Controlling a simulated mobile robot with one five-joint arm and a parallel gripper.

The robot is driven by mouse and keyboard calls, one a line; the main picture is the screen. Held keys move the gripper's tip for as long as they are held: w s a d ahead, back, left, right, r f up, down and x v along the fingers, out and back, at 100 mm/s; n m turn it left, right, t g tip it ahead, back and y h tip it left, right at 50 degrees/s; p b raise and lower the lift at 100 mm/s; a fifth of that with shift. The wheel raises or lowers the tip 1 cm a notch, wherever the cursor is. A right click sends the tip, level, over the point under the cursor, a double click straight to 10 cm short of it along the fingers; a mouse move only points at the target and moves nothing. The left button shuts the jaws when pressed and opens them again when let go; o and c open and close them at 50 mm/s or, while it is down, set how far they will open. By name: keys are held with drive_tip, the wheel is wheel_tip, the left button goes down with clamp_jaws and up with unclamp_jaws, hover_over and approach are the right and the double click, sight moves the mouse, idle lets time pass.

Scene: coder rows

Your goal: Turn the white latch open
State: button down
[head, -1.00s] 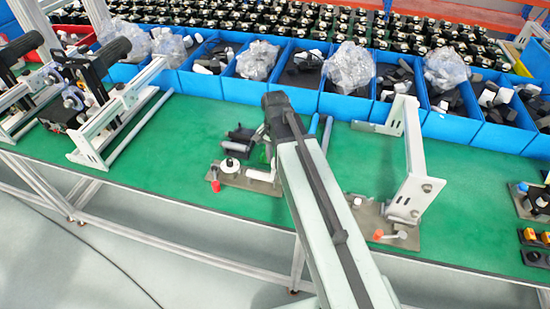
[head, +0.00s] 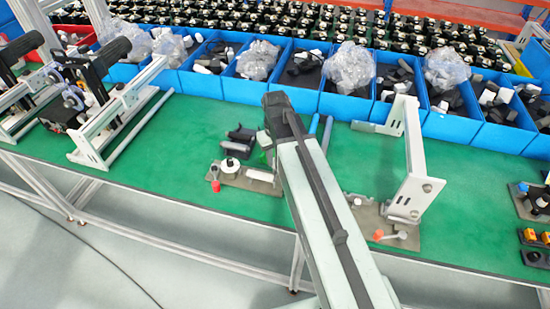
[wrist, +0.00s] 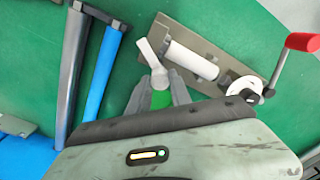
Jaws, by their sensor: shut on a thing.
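The white latch (wrist: 150,53) is a short lever in the wrist view, at the end of a grey-brown plate (wrist: 215,61). My gripper (wrist: 159,83) has its two grey fingertips shut on the lower end of the latch. The latch slants up and left from the fingertips. A white cylinder (wrist: 190,60) lies on the plate just right of the latch. In the head view the plate (head: 236,181) shows on the green table, but my arm hides the latch and most of my gripper.
A white disc (wrist: 243,88) and a red-handled crank (wrist: 303,42) are at the plate's right side in the wrist view. A blue rod (wrist: 102,72) and a dark rod (wrist: 74,65) lie left. Another fixture with a white upright frame (head: 416,160) stands right of my arm.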

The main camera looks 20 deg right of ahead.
drive_tip(key=n, duration=0.7)
idle(0.6)
drive_tip(key=c, duration=1.2)
unclamp_jaws()
wheel_tip(320, 180, up, 8)
drive_tip(key=p, duration=0.8)
drive_tip(key=shift+f, duration=0.1)
